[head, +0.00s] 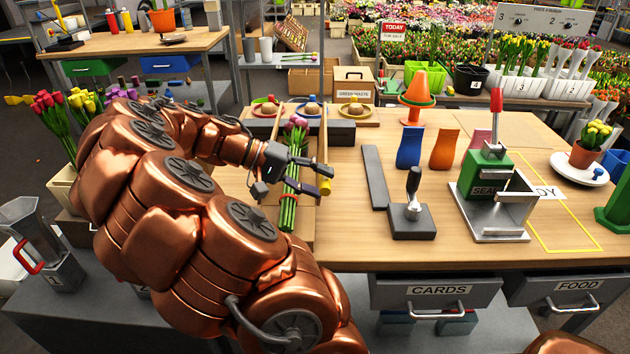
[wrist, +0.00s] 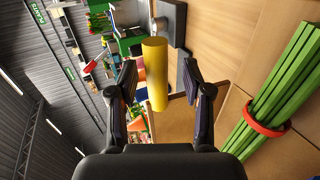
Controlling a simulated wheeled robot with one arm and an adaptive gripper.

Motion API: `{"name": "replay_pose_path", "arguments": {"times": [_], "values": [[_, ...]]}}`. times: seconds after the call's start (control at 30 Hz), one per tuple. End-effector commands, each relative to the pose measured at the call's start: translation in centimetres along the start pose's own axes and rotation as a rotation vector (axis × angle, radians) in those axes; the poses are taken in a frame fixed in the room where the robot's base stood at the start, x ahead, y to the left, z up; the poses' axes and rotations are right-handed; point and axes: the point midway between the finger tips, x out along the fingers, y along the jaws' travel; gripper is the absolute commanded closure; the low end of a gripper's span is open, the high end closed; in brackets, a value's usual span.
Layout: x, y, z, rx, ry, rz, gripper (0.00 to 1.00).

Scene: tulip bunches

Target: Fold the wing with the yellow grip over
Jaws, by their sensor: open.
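The yellow grip (wrist: 155,75) shows in the wrist view as an upright cylinder between my open fingers. In the head view the yellow grip (head: 325,186) sits at the right side of a wooden wing (head: 321,150), just beyond my fingertips. My gripper (head: 312,178) is open, its fingers on either side of the grip; whether they touch it cannot be told. A bunch of tulips (head: 289,200) with green stems and a red band lies on the wooden board (head: 300,240) beneath my gripper. The red band (wrist: 265,128) also shows at the right of the wrist view.
Right of the board stand a dark press with an upright handle (head: 411,210) and a green sealing machine (head: 488,170). Blue and orange sleeves (head: 410,147) and an orange cone (head: 418,92) stand behind. A yellow-outlined area (head: 560,235) is mostly bare.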

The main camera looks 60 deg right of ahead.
Motion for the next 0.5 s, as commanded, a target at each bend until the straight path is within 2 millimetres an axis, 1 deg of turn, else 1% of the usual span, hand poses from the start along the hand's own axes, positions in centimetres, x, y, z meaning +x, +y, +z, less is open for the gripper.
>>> {"name": "replay_pose_path", "arguments": {"times": [0.17,0.27,0.5], "values": [[-0.3,0.0,-0.1,0.0,0.002,0.0,0.51],[-0.9,0.0,-0.1,0.0,0.004,0.0,0.51],[-3.4,0.0,-0.1,0.0,0.005,-0.001,0.51]]}}
